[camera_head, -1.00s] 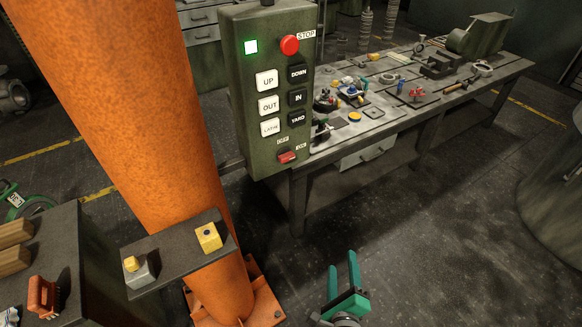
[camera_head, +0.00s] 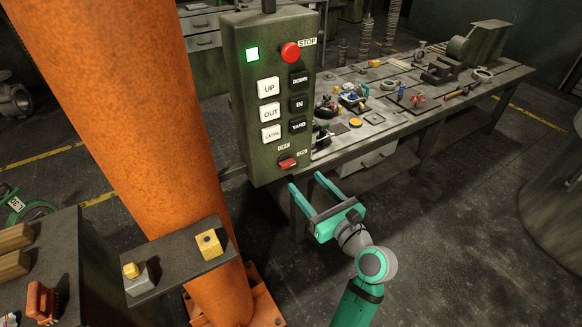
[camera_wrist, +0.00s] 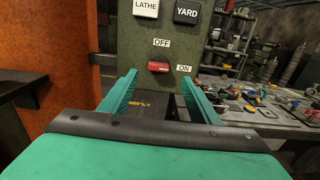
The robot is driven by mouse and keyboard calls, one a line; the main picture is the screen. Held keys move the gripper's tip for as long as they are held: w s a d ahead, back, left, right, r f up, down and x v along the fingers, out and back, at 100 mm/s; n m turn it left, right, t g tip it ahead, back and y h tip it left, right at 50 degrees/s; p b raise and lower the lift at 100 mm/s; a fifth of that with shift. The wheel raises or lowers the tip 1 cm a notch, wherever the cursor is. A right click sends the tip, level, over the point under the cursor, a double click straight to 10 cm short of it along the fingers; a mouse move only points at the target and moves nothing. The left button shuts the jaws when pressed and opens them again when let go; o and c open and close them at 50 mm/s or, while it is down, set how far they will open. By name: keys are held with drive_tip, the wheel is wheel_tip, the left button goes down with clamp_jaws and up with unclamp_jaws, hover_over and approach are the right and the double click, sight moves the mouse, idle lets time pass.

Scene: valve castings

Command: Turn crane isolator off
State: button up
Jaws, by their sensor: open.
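The crane isolator is a red switch handle (camera_head: 287,163) low on a green control box (camera_head: 245,130). It also shows in the wrist view (camera_wrist: 158,66), with an OFF label above it and an ON label to its right. The handle lies roughly level, its right end toward ON. A green lamp (camera_head: 252,55) on the box is lit. My gripper (camera_head: 305,182) is open and empty, just below and in front of the switch. In the wrist view the two green fingers (camera_wrist: 158,90) stand either side of the switch and a little lower, apart from it.
Buttons and a red STOP button (camera_head: 290,52) sit above the switch. An orange column (camera_head: 140,120) stands left of the box, with a small shelf (camera_head: 165,268) on it. A cluttered workbench (camera_head: 440,115) stands behind at the right. The floor at the right is clear.

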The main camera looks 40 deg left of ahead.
sight(290, 165)
drive_tip(key=x, duration=0.9)
drive_tip(key=shift+s, duration=0.2)
drive_tip(key=c, duration=1.1)
drive_tip(key=shift+o, duration=0.2)
drive_tip(key=shift+w, duration=0.1)
